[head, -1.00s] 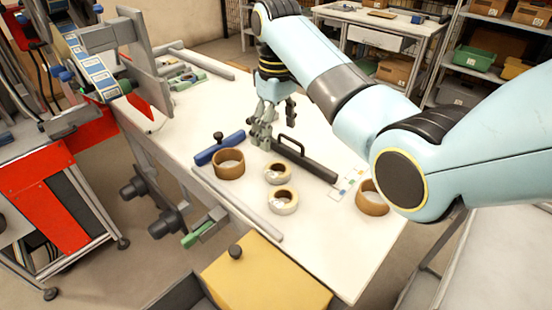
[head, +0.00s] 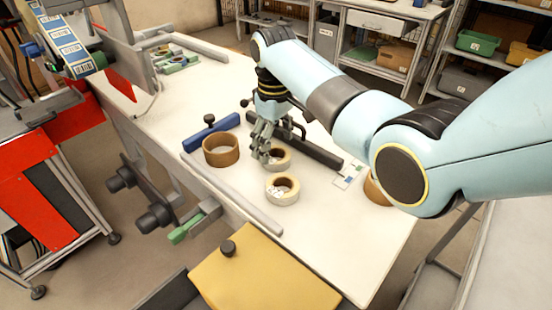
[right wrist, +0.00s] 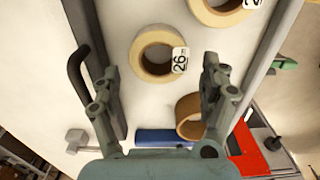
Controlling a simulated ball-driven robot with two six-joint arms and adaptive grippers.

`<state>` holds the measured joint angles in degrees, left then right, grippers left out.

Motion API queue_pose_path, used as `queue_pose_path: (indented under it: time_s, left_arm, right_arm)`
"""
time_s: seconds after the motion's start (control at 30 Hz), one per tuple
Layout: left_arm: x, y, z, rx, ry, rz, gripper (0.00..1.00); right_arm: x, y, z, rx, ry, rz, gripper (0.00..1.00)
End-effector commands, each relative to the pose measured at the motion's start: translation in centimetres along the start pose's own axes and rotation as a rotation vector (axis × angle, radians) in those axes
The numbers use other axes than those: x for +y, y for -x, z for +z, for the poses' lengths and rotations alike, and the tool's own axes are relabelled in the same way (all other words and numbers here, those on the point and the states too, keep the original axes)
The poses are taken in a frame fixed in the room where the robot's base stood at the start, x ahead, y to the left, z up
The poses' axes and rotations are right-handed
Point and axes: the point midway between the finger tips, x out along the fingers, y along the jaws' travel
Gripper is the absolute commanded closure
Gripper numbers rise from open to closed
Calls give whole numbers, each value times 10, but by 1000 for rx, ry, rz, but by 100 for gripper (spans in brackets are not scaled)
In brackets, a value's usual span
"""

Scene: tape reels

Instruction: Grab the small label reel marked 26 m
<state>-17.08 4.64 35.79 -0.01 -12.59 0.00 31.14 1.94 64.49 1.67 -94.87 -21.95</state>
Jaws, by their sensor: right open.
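The small label reel marked 26 m (right wrist: 137,56) is a cream ring lying flat on the white table, its white label facing up in the right wrist view. In the head view this reel (head: 285,165) is partly hidden behind my right gripper (head: 262,153). My right gripper (right wrist: 160,72) is open and empty, its fingers on either side of the reel in the picture, apparently above it. A similar reel (head: 284,199) lies nearer the front; its label in the right wrist view (right wrist: 218,18) is cut off, showing only a 2. My left gripper is not in view.
A brown tape roll (head: 220,160) stands left of the reels, beside a blue bar (head: 210,131). A dark bar with a handle (head: 322,156) lies just behind the reels. A grey rail (head: 235,195) runs along the near table edge. Another brown roll (head: 374,191) sits right, partly behind my arm.

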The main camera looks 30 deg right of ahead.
Motion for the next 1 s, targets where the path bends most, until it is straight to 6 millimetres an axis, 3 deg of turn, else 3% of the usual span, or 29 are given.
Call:
queue_pose_path:
  time_s: [0.2, 0.5, 0.83, 1.0]
  left_arm:
    - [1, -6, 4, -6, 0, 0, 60]
    - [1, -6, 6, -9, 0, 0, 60]
    - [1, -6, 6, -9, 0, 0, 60]
    - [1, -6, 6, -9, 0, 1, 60]
  right_arm:
    - [1, -34, 3, -3, 0, -1, 21]
    - [2, -39, 3, 0, 0, 0, 21]
    - [2, -38, 3, -1, 0, 0, 64]
    - [2, -38, 3, 0, 0, 0, 67]
